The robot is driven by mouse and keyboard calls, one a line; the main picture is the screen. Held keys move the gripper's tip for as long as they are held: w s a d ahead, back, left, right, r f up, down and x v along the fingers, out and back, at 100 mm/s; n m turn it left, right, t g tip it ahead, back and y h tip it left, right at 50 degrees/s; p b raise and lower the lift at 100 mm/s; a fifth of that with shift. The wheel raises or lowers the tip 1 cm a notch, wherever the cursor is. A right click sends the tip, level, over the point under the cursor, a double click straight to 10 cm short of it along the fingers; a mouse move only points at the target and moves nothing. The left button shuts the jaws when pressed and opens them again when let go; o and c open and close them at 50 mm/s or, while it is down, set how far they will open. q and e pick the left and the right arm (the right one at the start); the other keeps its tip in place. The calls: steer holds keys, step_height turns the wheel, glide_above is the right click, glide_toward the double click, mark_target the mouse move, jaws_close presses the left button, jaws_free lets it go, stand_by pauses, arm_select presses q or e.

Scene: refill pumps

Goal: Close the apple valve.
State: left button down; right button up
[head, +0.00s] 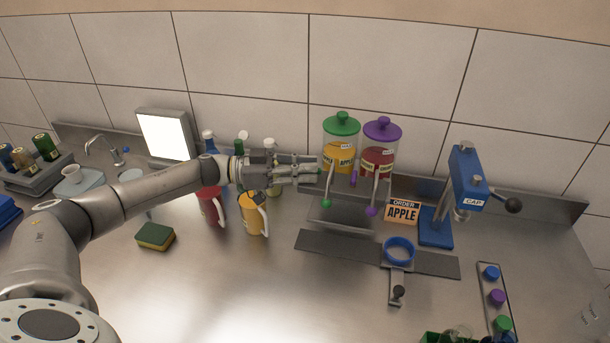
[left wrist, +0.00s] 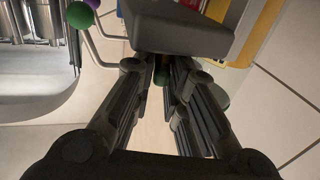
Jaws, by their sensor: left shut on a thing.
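The dispenser with the green lid (head: 341,124) holds yellow-orange juice and stands at the back, left of the dispenser with the purple lid (head: 382,131) and dark red juice. My left gripper (head: 316,171) reaches in from the left, fingers shut on a small green valve handle (left wrist: 161,77) beside the green-lidded dispenser. The fingers largely hide the handle. My right gripper is out of view.
A yellow jug (head: 253,214) and a red jug (head: 211,204) stand below my left forearm, with bottles behind. An order card (head: 402,212) reads APPLE. The blue cap press (head: 436,226) stands right of the dispensers. A sponge (head: 155,236) lies front left. The front middle counter is clear.

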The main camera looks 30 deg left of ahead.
arm_select(q)
steer(key=shift+w+f+m+g+h+b, duration=0.15)
steer(key=shift+m+g+h+b, duration=0.55)
steer(key=shift+m+g+b, duration=0.75)
steer(key=shift+g+b, duration=0.3)
steer(key=shift+g, duration=0.55)
steer(key=shift+h, duration=0.3)
steer(key=c, duration=1.5)
jaws_free()
steer(key=shift+w+d+m, duration=0.1)
steer(key=shift+m, duration=0.15)
steer(key=v, duration=1.2)
